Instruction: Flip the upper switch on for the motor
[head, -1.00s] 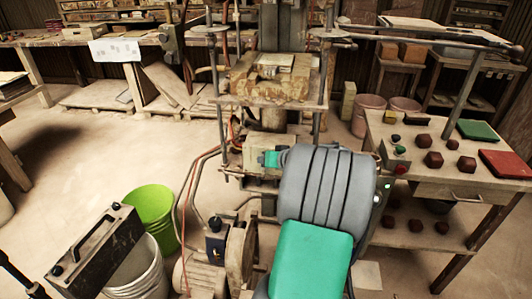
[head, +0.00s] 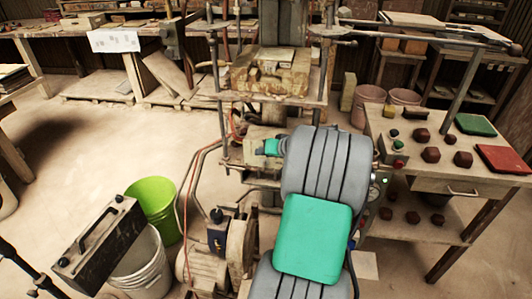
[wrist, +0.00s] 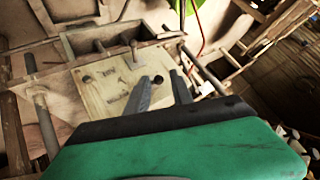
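A small box with a dark-blue body (head: 216,240) and a black knob on top stands beside the beige motor (head: 203,270) in the head view. A box with a green and a red button (head: 398,154) sits at the left edge of the right table. I cannot tell which one holds the upper switch. My gripper shows in the wrist view (wrist: 163,76); its two grey fingers are apart with nothing between them. They point over the press's pale plate (wrist: 100,85). In the head view my green and grey arm covers the middle, and the fingers are not clearly seen.
The tile press frame (head: 325,75) stands ahead, with red hoses at its left. A green bucket (head: 152,192), a white bucket (head: 143,270) and a dark box (head: 98,243) are at the left. The right table (head: 470,183) holds several dark-red pieces.

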